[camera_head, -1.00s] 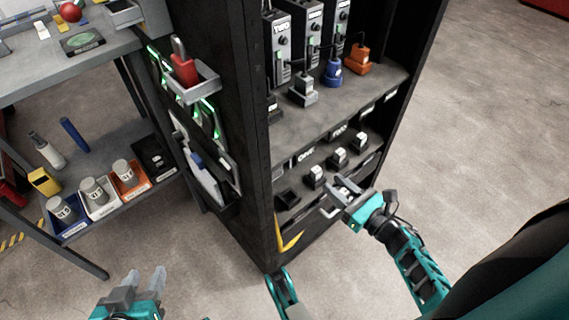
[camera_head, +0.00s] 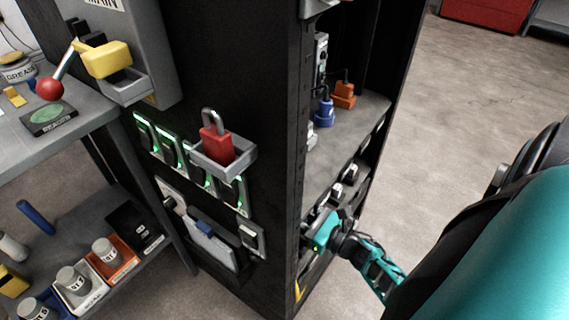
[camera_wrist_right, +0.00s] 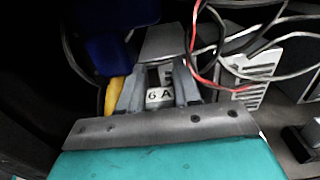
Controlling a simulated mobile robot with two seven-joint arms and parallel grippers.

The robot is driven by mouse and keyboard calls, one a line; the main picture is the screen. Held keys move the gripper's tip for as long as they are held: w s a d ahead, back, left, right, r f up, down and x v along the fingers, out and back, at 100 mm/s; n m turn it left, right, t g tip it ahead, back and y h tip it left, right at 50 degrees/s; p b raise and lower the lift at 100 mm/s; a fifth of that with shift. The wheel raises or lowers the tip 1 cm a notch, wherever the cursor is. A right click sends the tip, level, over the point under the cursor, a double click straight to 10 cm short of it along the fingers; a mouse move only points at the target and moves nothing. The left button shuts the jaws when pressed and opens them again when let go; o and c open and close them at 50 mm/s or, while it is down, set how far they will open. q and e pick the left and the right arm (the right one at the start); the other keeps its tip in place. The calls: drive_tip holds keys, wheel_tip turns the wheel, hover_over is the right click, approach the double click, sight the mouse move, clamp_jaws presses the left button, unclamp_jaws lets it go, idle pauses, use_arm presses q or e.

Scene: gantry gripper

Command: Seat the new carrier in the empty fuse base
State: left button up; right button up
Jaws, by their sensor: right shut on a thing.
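My right gripper (camera_head: 313,219) reaches into the lower part of the black cabinet, by the near end of the fuse row. In the right wrist view my right gripper (camera_wrist_right: 160,90) is shut on a small carrier marked "6 A" (camera_wrist_right: 159,96), which sits between the fingers. Two seated carriers (camera_head: 350,173) with pale tops show beyond the gripper in the head view. The empty fuse base is not visible; the gripper and the cabinet wall hide that area. Whether the held carrier touches a base cannot be told. My left gripper is out of view.
The cabinet's side wall (camera_head: 250,60) stands close to the left of my right gripper. Loose wires (camera_wrist_right: 215,60) hang beside the fingers. A blue object (camera_wrist_right: 106,50) is near the left finger. A red padlock (camera_head: 216,145) sits in a side tray. Open floor lies right.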

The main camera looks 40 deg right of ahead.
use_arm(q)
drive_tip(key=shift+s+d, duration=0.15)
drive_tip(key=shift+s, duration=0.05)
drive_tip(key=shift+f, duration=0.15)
use_arm(e)
drive_tip(key=shift+s, duration=0.1)
drive_tip(key=shift+f+b, duration=0.1)
drive_tip(key=shift+b, duration=0.25)
wheel_tip(320, 180, down, 3)
drive_tip(key=b, duration=0.3)
drive_tip(key=shift+f, duration=0.2)
drive_tip(key=shift+f+b, duration=0.5)
drive_tip(key=shift+f, duration=0.4)
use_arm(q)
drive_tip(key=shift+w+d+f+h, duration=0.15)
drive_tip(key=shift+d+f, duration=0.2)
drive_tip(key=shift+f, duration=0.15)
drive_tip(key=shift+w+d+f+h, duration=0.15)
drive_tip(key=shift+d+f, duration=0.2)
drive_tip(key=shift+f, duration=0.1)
use_arm(e)
drive_tip(key=shift+f, duration=0.1)
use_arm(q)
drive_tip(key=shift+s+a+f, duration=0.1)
